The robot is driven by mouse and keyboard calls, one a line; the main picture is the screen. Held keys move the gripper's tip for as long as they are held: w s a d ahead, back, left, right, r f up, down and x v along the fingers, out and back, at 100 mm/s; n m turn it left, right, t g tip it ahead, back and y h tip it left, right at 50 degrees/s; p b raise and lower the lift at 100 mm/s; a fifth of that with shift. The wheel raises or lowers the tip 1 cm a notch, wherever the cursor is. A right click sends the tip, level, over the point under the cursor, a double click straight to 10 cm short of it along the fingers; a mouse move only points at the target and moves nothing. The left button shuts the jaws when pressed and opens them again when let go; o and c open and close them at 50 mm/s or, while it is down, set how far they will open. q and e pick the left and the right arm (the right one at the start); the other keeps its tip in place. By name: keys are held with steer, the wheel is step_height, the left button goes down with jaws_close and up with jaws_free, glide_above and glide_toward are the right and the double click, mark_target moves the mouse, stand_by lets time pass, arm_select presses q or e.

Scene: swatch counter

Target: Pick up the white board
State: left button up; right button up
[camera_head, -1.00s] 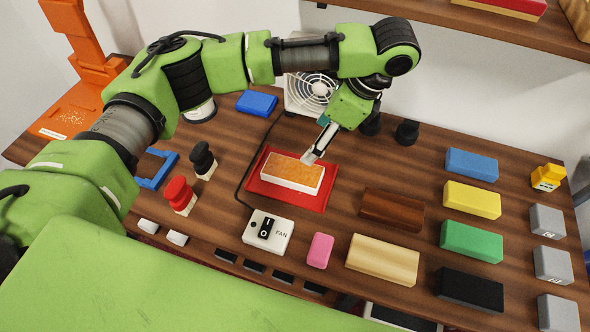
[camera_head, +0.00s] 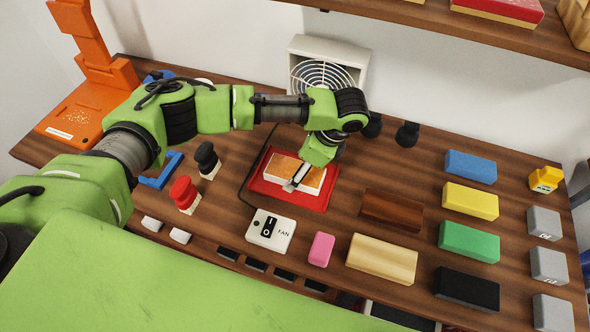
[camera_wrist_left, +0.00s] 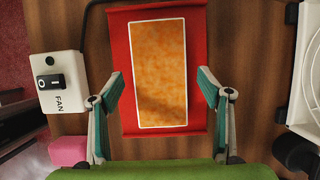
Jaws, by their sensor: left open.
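The white board (camera_head: 315,178) is a flat white slab with a mottled orange top. It lies on a red tray (camera_head: 318,204) at the middle of the wooden counter. In the left wrist view the board (camera_wrist_left: 160,50) shows its orange face with a thin white rim, lengthwise in the picture, on the red tray (camera_wrist_left: 117,40). My left gripper (camera_head: 291,184) is over the board in the head view and covers part of it. In the left wrist view the gripper (camera_wrist_left: 161,78) is open, one finger to each side of the board, with nothing between them held. My right gripper is not in view.
A white fan (camera_head: 325,75) stands behind the tray, and a fan switch box (camera_head: 269,231) with a cable sits in front. A pink block (camera_head: 321,249), dark brown block (camera_head: 391,210) and pale wood block (camera_head: 382,259) are nearby. Red (camera_head: 184,194) and black knobs (camera_head: 207,159) stand left.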

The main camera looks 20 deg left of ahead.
arm_select(q)
steer(key=shift+a+f, duration=0.15)
steer(key=shift+f, duration=0.2)
steer(key=c, duration=1.3)
steer(key=shift+r, duration=0.15)
